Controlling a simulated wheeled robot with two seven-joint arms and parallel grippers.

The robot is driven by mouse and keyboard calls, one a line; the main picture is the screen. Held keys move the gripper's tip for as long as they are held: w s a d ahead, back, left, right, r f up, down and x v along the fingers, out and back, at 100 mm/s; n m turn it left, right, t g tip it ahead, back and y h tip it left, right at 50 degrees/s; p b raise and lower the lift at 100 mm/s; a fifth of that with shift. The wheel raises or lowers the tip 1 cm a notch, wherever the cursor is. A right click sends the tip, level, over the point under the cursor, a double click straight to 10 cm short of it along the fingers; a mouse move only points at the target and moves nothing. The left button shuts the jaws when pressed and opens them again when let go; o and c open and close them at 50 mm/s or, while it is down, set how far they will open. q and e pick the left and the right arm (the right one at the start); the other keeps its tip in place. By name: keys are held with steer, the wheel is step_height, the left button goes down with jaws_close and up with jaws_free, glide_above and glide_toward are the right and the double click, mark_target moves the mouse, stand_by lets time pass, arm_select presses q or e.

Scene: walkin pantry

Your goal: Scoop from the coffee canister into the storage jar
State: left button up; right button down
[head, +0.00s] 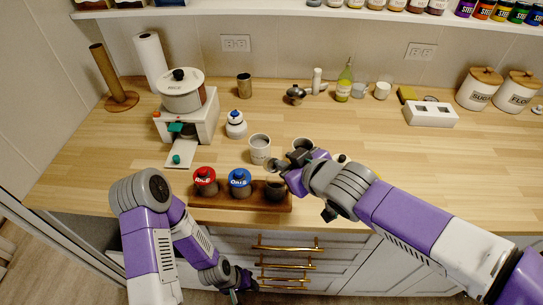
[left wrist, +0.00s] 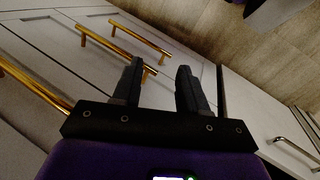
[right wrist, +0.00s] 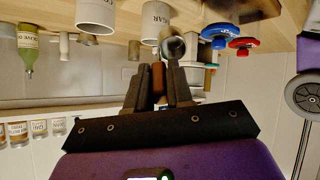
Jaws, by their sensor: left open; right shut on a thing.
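Two open white canisters stand behind a wooden tray; the left one (head: 259,149) seems to end in "GAR" in the right wrist view (right wrist: 155,22). The other (head: 302,145) is partly behind my right gripper and shows there too (right wrist: 95,14), its label unreadable. An open dark jar (head: 275,190) stands at the tray's right end beside the red-lidded RICE and blue-lidded OATS jars. My right gripper (head: 288,176) is shut on a scoop's brown handle (right wrist: 157,80); its metal bowl (right wrist: 173,47) points away; its contents cannot be told. My left gripper (left wrist: 160,72) is open and empty, low before the drawers.
The RICE jar (head: 205,181) and OATS jar (head: 239,183) share the wooden tray (head: 225,202) near the counter's front edge. Drawers with gold handles (left wrist: 140,45) face my left gripper.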

steer(key=shift+r+g+p, duration=0.25)
steer(key=shift+g+p, duration=0.05)
steer(key=shift+p, duration=0.8)
steer(key=w+g+h+p, duration=0.1)
steer(key=p, duration=0.7)
steer(key=a+r+g+h+p, duration=0.1)
steer(key=g+p, duration=0.1)
steer(key=p, duration=0.6)
steer(key=shift+w+r+p, duration=0.1)
steer(key=shift+w+p, duration=0.2)
steer(key=shift+w, duration=0.1)
steer(key=g+h+p, duration=0.1)
steer(key=p, duration=0.3)
steer(key=w+a+g+p, duration=0.1)
steer(key=p, duration=0.4)
steer(key=w+r+g+h+p, duration=0.1)
steer(key=g+p, duration=0.1)
steer(key=p, duration=0.2)
steer(key=shift+a+h, duration=0.15)
steer(key=shift+h, duration=0.15)
steer(key=shift+w+f+g+p, duration=0.1)
steer(key=shift+g+p, duration=0.3)
steer(key=shift+p, duration=0.7)
steer(key=shift+a, duration=0.1)
